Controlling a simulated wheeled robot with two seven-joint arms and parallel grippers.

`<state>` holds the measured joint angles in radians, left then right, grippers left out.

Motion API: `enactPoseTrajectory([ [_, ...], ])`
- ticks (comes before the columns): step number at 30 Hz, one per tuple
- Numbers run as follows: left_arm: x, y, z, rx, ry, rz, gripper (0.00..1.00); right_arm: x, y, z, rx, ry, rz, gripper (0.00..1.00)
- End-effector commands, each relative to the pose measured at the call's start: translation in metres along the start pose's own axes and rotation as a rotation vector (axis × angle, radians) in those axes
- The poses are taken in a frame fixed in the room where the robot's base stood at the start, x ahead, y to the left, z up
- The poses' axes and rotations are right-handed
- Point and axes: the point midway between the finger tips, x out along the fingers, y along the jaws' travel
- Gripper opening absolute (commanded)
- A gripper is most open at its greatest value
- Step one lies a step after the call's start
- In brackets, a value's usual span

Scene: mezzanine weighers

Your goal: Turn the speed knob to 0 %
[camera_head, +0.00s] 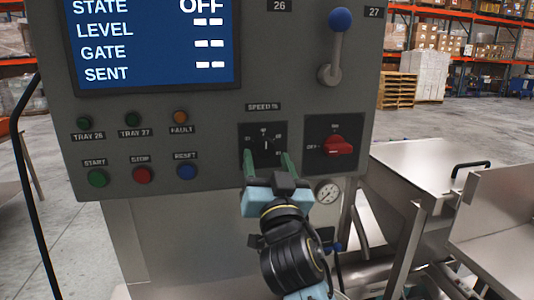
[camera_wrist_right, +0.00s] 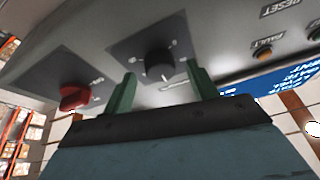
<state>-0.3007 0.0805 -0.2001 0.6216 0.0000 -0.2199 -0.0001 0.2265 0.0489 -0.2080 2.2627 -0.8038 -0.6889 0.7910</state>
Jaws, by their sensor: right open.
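The speed knob (camera_head: 266,146) is a black dial on a dark square plate under the "SPEED %" label, on the grey control panel. Its white pointer line appears to point roughly straight up in the head view. My right gripper (camera_head: 267,163) is open, with its two green fingers pointing at the panel just below and to either side of the knob. In the right wrist view the knob (camera_wrist_right: 159,66) shows beyond the gap between the fingers (camera_wrist_right: 162,92), apparently not gripped. My left gripper is not in view.
A red rotary switch (camera_head: 338,146) sits right of the knob, its label reading "OFF" at left. A blue-balled lever (camera_head: 336,45) stands above. Green, red and blue buttons (camera_head: 142,175) lie left. A pressure gauge (camera_head: 328,192) and metal trays (camera_head: 420,165) are at lower right.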

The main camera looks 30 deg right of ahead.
Motion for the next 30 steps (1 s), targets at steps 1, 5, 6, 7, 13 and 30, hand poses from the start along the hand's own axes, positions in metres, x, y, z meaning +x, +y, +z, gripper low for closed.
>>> enactPoseTrajectory([
  [1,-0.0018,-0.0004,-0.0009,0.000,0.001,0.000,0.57,0.0060,0.0000,-0.0010,-0.002,0.001,0.000,0.58],
  [5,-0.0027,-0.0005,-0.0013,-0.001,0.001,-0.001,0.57,0.0137,0.0006,-0.0004,-0.002,0.000,0.001,0.58],
  [6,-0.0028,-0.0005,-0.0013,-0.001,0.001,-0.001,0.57,0.0147,0.0006,-0.0002,-0.001,0.000,0.001,0.58],
  [7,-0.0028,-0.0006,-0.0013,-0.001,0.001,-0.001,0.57,0.0151,0.0007,0.0000,-0.001,0.000,0.001,0.58],
  [13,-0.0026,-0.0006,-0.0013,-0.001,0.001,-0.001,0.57,0.0152,0.0007,0.0004,-0.001,0.000,0.001,0.58],
  [30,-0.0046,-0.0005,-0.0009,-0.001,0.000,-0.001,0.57,0.0151,0.0006,-0.0002,-0.013,0.000,-0.004,0.14],
])
